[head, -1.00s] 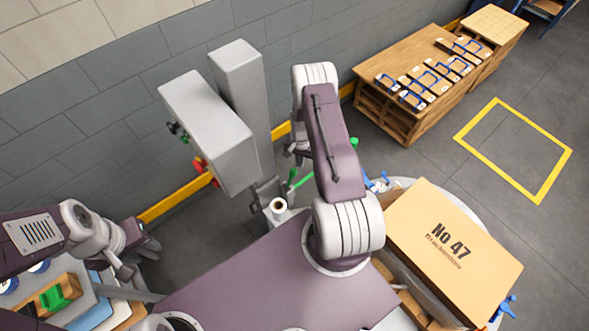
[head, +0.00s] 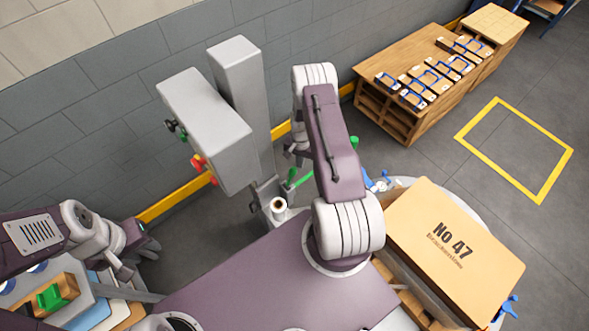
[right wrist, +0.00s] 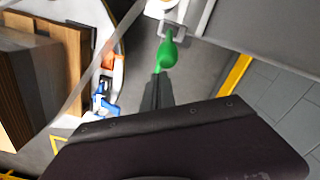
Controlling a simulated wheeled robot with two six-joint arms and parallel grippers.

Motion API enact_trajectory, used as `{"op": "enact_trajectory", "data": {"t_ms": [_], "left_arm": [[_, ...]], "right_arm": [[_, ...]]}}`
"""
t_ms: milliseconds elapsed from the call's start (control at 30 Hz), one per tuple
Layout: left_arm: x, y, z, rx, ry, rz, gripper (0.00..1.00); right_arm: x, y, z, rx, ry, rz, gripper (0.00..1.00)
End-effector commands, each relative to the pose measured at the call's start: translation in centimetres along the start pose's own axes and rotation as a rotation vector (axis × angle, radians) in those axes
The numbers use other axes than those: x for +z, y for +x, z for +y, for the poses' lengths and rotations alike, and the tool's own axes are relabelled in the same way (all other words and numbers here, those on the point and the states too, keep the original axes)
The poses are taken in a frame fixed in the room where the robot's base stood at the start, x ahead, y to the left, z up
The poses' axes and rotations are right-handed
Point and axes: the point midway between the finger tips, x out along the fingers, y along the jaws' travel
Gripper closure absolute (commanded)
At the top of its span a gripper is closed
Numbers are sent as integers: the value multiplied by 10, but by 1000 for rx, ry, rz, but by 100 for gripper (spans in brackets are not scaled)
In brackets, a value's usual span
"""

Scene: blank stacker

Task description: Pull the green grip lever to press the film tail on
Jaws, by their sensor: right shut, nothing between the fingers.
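The green grip lever (right wrist: 166,53) shows in the right wrist view, its rounded end near my right gripper (right wrist: 158,80). The gripper's dark fingers are together and empty, with their tips close to the green end; I cannot tell if they touch. In the head view, green parts (head: 300,180) show left of my right arm, which hides much of that area. My left gripper (head: 148,243) is at the lower left, away from the lever; its finger opening is unclear. The film tail cannot be made out clearly.
A grey machine column (head: 242,90) with a box head stands by the wall. A white roll (head: 278,207) is below it. A large carton marked NO 47 (head: 475,255) stands on a round pale platform (head: 482,211) at right. A wooden bench (head: 388,98) is behind.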

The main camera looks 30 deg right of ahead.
Motion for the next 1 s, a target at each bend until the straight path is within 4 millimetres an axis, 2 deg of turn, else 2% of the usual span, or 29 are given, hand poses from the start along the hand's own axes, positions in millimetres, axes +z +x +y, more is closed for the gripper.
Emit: {"op": "enact_trajectory", "data": {"t_ms": [33,400,733,1000], "left_arm": [[1,8,0,0,0,0,64],[3,32,-1,0,0,0,64],[3,31,-1,0,0,0,64],[3,28,0,0,0,0,64]], "right_arm": [[0,8,0,0,0,0,100],[0,35,0,0,0,0,100],[0,34,0,0,0,0,100],[12,34,-7,1,-2,-2,100]]}}
